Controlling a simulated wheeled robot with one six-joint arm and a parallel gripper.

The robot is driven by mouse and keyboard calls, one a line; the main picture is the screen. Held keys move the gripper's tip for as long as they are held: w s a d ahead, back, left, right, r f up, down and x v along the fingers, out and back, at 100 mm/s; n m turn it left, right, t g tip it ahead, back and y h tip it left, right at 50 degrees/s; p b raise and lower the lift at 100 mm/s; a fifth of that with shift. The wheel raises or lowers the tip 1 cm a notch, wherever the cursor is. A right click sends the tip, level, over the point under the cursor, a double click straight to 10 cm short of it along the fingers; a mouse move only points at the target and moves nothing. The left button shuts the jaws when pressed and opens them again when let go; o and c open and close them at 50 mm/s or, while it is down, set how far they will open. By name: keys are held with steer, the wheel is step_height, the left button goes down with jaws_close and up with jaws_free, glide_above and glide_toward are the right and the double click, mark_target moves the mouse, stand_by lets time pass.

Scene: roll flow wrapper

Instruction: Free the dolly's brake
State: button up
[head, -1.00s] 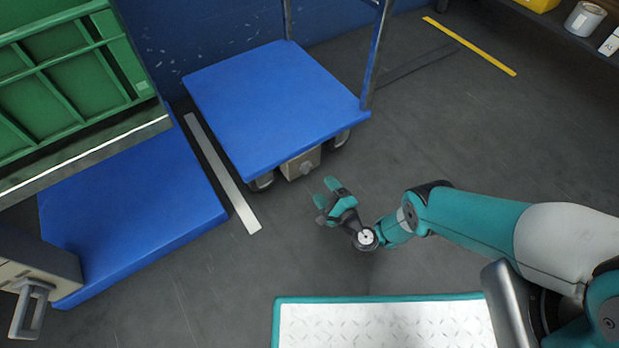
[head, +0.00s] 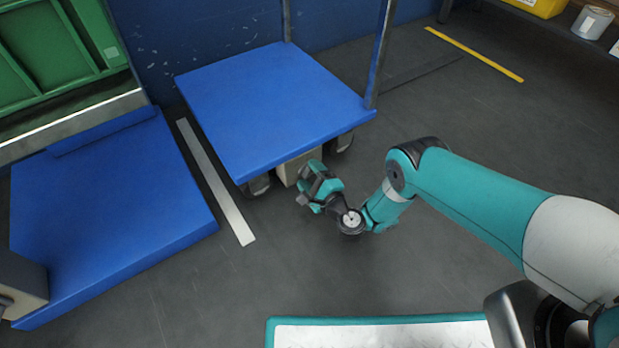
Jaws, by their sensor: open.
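The dolly has a flat blue deck (head: 270,105) on wheels, with a metal upright (head: 381,55) at its right rear corner. Under its front edge is a beige box (head: 291,170), partly hidden by my gripper. The grey knob seen on the box's front earlier is now hidden behind my gripper. My gripper (head: 312,181) is open, close in front of the box, low beneath the deck's front edge. I cannot tell whether the fingers touch or surround the knob.
A second blue platform (head: 100,210) stands at the left, with a green crate (head: 60,50) behind it. A pale floor strip (head: 216,182) runs between the platforms. A yellow strip (head: 475,54) lies at the upper right.

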steer(key=c, duration=0.9)
steer(key=shift+a, duration=0.2)
steer(key=shift+d, duration=0.15)
steer(key=n+p, duration=0.2)
steer(key=shift+r+n+p, duration=0.15)
steer(key=shift+n+p, duration=0.25)
steer(key=n+p, duration=0.2)
steer(key=shift+d+n, duration=0.1)
steer(key=shift+n, duration=0.2)
steer(key=n+p, duration=0.2)
steer(key=n, duration=0.1)
steer(key=shift+n+p, duration=0.85)
steer(key=shift+n, duration=0.85)
steer(key=shift+f, duration=0.2)
